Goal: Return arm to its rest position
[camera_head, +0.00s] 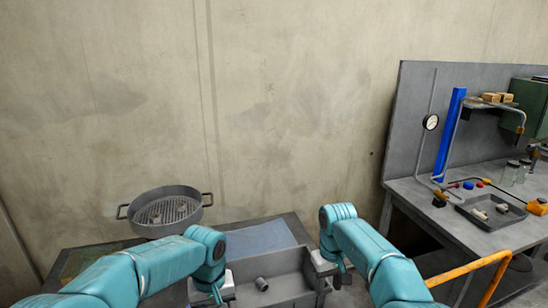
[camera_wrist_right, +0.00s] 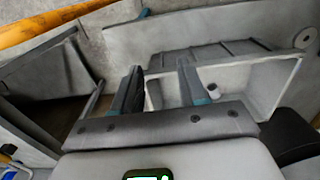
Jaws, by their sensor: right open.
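My right arm (camera_head: 365,250) is bent, with its teal forearm coming in from the lower right. My right gripper (camera_head: 337,276) hangs beside the right end of a grey bin. In the right wrist view, its two dark fingers (camera_wrist_right: 158,84) stand apart with nothing between them, by the edge of the bin (camera_wrist_right: 290,70). My left arm (camera_head: 165,262) comes in from the lower left. My left gripper (camera_head: 222,292) is at the left end of the bin, and its fingers are too small and cut off to tell their state.
The grey bin (camera_head: 290,262) holds a small grey cylinder (camera_head: 261,284). A round two-handled sieve (camera_head: 166,211) with pieces in it is at the back left. A workbench (camera_head: 425,205) with a tray (camera_head: 483,214) stands right. An orange rail (camera_head: 470,266) is at the lower right.

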